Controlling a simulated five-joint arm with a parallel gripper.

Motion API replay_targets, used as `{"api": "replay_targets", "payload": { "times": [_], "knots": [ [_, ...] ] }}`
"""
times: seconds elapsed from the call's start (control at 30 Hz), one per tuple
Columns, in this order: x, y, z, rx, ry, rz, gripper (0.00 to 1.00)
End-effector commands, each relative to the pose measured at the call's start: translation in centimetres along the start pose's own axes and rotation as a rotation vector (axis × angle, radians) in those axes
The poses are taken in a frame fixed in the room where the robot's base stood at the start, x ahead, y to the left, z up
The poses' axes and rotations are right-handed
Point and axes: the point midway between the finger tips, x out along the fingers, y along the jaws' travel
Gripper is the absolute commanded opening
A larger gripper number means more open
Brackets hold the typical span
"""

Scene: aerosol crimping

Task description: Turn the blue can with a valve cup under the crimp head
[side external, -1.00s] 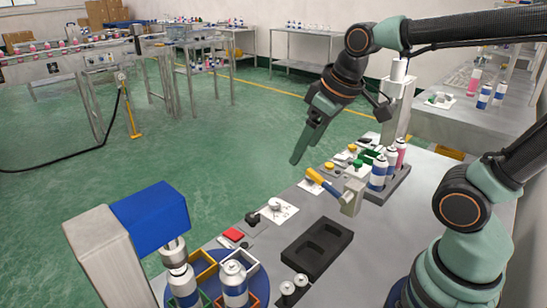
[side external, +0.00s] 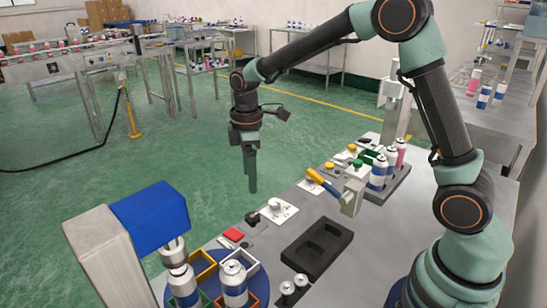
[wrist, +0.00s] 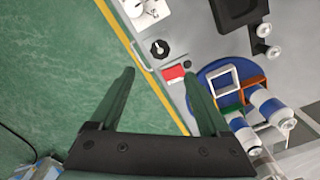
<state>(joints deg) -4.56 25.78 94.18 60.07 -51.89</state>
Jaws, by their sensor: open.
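A blue turntable (side external: 209,303) with coloured square nests stands at the front of the bench. One blue-and-white can (side external: 235,285) is in a nest on its right side. Another blue-and-white can (side external: 183,288) is directly below the crimp head (side external: 174,251) of the press. Whether either can carries a valve cup is too small to tell. In the wrist view the turntable (wrist: 203,93) is right of the fingers, with both cans lying toward the lower right. My gripper (side external: 253,190) is open and empty, pointing down, above and beyond the bench's left edge; its two fingers (wrist: 158,72) are apart.
The press's blue housing (side external: 150,217) rises over the turntable. A red button (side external: 234,235) and black knob (side external: 252,218) sit along the bench edge. A dark recessed block (side external: 318,263), a yellow-handled device (side external: 324,185) and a rack of cans (side external: 392,190) stand farther right.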

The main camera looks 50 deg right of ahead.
Motion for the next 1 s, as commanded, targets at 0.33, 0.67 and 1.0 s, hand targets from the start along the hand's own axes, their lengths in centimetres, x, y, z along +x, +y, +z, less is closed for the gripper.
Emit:
{"api": "replay_targets", "payload": {
  "times": [0.33, 0.67, 1.0],
  "knots": [
    [5.8, -0.1, 0.1, 0.002, -0.003, -0.004, 0.80],
    [10.7, -0.1, 0.1, 0.003, -0.001, -0.002, 0.80],
    [11.6, 0.0, 0.0, 0.003, 0.001, 0.001, 0.80]
  ]
}}
